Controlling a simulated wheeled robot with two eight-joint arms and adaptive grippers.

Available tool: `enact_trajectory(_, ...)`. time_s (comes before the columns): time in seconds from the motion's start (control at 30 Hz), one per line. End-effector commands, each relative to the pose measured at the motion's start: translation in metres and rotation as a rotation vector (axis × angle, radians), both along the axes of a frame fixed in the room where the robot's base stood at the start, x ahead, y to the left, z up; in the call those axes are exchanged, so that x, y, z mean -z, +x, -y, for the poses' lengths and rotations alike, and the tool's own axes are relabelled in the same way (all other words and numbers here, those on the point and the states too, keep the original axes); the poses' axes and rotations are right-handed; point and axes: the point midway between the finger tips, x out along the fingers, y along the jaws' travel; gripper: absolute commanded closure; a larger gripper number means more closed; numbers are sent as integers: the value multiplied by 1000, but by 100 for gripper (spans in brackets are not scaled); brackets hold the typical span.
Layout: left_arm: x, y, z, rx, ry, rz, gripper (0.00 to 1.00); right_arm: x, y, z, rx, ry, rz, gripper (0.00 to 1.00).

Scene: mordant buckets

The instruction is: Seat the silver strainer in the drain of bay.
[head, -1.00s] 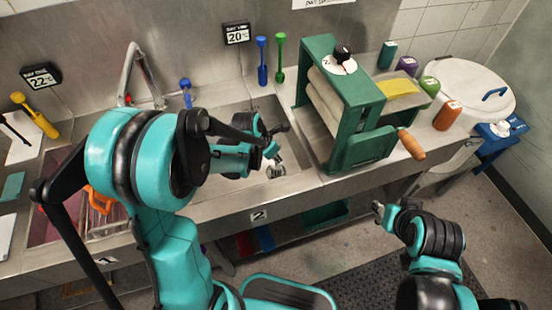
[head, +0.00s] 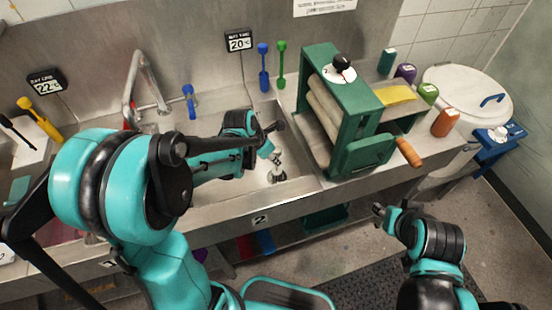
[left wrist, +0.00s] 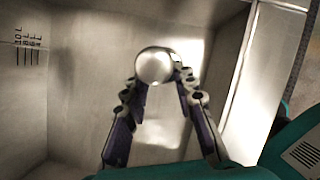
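The silver strainer (left wrist: 154,65) shows in the left wrist view as a shiny round shape at the fingertips. My left gripper (left wrist: 164,82) is closed on it, one finger on each side. In the head view the left gripper (head: 272,155) points down into bay 2's basin, with the strainer (head: 277,161) small and bright below it. The dark drain (head: 277,177) lies right beneath; I cannot tell whether the strainer touches it. The drain is hidden in the left wrist view. My right gripper (head: 379,211) is in front of the counter, away from the sink, too small to read.
A green roller press (head: 345,110) stands at the right edge of the basin. Blue and green tools (head: 263,68) hang at the back wall. A faucet (head: 140,80) stands at the left. The basin floor around the drain looks clear.

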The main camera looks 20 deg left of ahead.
Motion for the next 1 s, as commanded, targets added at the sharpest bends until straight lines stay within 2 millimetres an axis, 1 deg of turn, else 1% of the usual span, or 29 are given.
enact_trajectory(0.03,-16,-5,-3,-2,-1,0,73,-9,0,0,0,0,0,60)
enact_trajectory(0.2,-45,-15,-10,-1,0,0,73,-20,0,0,0,0,0,60)
enact_trajectory(0.3,-55,-19,-13,-1,-1,1,73,-24,0,0,0,0,0,60)
enact_trajectory(0.43,-63,-23,-14,22,11,8,73,-25,0,0,0,0,0,60)
enact_trajectory(0.53,-72,-31,-14,138,67,48,73,-25,0,0,0,0,0,60)
enact_trajectory(0.57,-76,-34,-13,197,97,68,73,-25,0,0,0,0,0,60)
enact_trajectory(0.67,-90,-51,-12,463,233,150,73,-25,0,0,0,0,0,60)
enact_trajectory(0.7,-97,-59,-12,591,301,186,73,-25,0,0,0,0,0,60)
enact_trajectory(0.77,-105,-72,-11,790,408,238,73,-25,0,0,0,0,0,60)
enact_trajectory(0.8,-110,-80,-11,924,483,269,73,-25,0,0,0,0,0,60)
enact_trajectory(0.87,-117,-92,-12,1123,594,310,73,-25,0,0,0,0,0,60)
enact_trajectory(0.9,-120,-100,-12,1257,672,334,73,-25,0,0,0,0,0,60)
enact_trajectory(0.97,-125,-111,-12,1455,786,362,73,-25,0,0,0,0,0,60)
enact_trajectory(1.0,-127,-119,-13,1581,859,377,73,-25,0,0,0,0,0,60)
